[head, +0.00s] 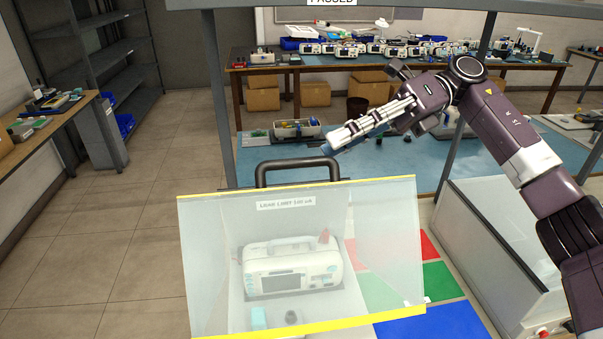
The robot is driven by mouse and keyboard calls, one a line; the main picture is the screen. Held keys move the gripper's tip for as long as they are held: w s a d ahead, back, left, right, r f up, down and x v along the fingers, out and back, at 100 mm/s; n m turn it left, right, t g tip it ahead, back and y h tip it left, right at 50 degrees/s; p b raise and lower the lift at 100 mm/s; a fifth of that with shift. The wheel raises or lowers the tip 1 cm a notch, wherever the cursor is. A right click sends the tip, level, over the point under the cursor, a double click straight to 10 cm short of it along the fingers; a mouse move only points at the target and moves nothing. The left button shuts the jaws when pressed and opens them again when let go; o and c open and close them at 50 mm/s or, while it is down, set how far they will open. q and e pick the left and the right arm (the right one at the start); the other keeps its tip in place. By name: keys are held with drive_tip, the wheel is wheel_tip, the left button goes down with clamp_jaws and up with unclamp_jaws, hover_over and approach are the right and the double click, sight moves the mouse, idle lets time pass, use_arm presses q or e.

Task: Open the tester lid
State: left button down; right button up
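The tester lid (382,215) is a see-through panel with yellow strips along its top and bottom edges and a label near its top. A dark handle (262,174) stands up at its top edge. A white monitor (292,268) with a dark screen shows through the panel. My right gripper (331,147) reaches in from the right, its fingertips just above and beside the right end of the handle. They look close together from this side; whether they are open or touch the handle is unclear. My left gripper is out of view.
A grey frame post (219,100) rises left of the lid. Red, green (436,284) and blue (432,322) patches lie to its right, beside a clear-walled box (490,240). A blue-topped bench (400,165) stands behind. The floor (140,220) at left is clear.

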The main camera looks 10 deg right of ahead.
sight(297, 163)
drive_tip(key=shift+s+a+p, duration=0.25)
drive_tip(key=shift+a+p, duration=0.1)
drive_tip(key=shift+a, duration=0.3)
drive_tip(key=p+x, duration=0.2)
drive_tip(key=x, duration=0.4)
drive_tip(key=shift+a+f, duration=0.2)
drive_tip(key=shift+a, duration=0.05)
clamp_jaws()
